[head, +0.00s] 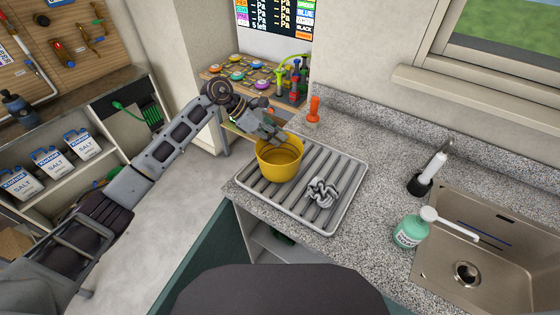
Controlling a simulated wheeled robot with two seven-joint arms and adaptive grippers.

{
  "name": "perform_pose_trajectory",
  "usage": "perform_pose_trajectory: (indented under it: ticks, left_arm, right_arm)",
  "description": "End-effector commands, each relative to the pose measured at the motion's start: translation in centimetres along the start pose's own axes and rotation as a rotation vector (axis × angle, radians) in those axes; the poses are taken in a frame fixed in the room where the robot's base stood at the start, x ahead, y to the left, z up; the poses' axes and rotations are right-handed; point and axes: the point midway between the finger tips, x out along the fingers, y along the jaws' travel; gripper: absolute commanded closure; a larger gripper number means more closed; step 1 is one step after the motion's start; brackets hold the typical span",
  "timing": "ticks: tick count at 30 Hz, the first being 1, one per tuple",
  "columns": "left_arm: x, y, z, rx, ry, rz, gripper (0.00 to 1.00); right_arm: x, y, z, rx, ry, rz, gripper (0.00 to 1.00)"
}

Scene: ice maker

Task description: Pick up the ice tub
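A yellow tub (279,165), the likely ice tub, is upright at the back left of a grey ribbed drying rack (344,197). Its inside looks empty. My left gripper (274,137) reaches in from the left and is at the tub's far rim, overlapping it in the head view. The fingertips are small and partly hidden, so I cannot tell whether they are around the rim or just beside it. My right gripper is not in view.
An orange-handled item (313,112) stands behind the rack. Speckled counter (385,165) is clear right of the rack.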

Motion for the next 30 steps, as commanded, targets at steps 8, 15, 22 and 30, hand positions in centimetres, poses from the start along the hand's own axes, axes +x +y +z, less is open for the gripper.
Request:
perform_pose_trajectory:
  ticks: [8, 15, 22, 30]
  left_arm:
    - [-0.1, 0.0, 0.1, 0.000, -0.001, 0.000, 1.00]
    - [-0.2, 0.0, 0.2, 0.001, -0.001, 0.001, 1.00]
    - [-1.2, -0.2, 1.2, 0.002, -0.001, 0.001, 1.00]
    - [-3.7, -0.6, 3.7, 0.002, 0.000, 0.002, 1.00]
  right_arm:
    - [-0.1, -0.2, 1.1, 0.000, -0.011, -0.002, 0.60]
    - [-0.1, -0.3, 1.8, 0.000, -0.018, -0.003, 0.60]
    - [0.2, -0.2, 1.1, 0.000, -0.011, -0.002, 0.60]
    - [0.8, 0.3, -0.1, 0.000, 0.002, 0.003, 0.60]
